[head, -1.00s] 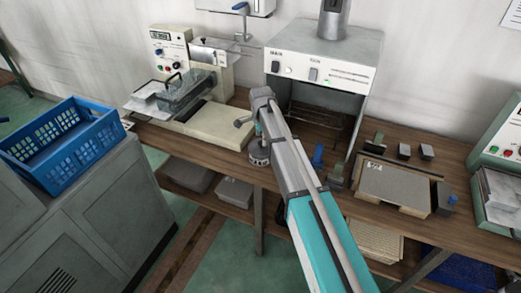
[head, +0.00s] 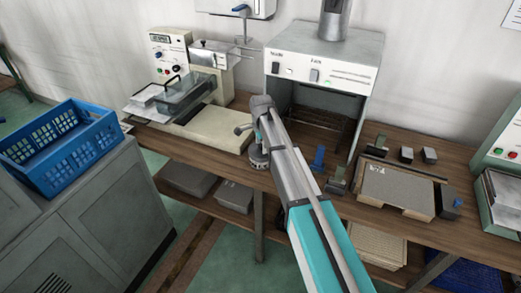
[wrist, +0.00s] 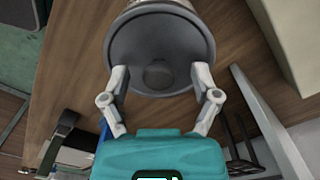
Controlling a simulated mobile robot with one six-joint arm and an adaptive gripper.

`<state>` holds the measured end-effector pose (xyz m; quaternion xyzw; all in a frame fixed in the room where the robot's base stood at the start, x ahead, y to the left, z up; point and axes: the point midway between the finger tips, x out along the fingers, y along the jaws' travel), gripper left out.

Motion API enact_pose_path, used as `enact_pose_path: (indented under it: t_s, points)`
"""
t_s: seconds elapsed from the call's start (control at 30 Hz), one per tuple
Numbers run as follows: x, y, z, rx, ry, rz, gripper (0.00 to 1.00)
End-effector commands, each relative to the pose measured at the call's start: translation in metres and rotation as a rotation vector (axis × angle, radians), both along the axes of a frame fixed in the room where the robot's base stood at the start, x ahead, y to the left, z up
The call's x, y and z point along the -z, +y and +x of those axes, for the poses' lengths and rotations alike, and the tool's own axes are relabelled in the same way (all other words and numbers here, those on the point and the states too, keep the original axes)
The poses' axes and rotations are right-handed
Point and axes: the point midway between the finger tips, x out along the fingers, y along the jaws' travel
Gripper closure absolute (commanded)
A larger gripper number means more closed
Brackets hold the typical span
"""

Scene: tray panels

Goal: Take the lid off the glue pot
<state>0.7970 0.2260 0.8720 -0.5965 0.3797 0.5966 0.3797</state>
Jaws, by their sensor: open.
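The glue pot shows in the wrist view as a grey round vessel with its wide, dark grey lid (wrist: 130,48) facing the camera. My gripper (wrist: 160,72) is open, with one finger on each side of the knob, over the lid's lower part in the picture. I cannot tell whether the fingers touch the lid. In the head view the pot (head: 259,160) stands near the bench's front edge, and my arm hides most of it.
The wooden bench (head: 205,150) holds a cream machine (head: 215,127) left of the pot and an open-fronted grey cabinet (head: 325,60) behind it. A small blue item (head: 319,158) and a grey panel on a board (head: 397,188) are to the right. A blue crate (head: 60,145) is far left.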

Motion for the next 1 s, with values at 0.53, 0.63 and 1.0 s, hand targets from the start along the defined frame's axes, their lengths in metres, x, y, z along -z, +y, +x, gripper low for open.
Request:
enact_pose_path:
  t_s: [0.53, 0.63, 1.0]
  points:
    - [0.0000, -0.0003, 0.0001, 0.000, 0.000, 0.000, 0.88]
    - [0.0000, -0.0003, 0.0001, 0.000, 0.000, 0.000, 0.88]
    - [-0.0043, -0.0005, 0.0002, 0.001, 0.000, 0.000, 0.88]
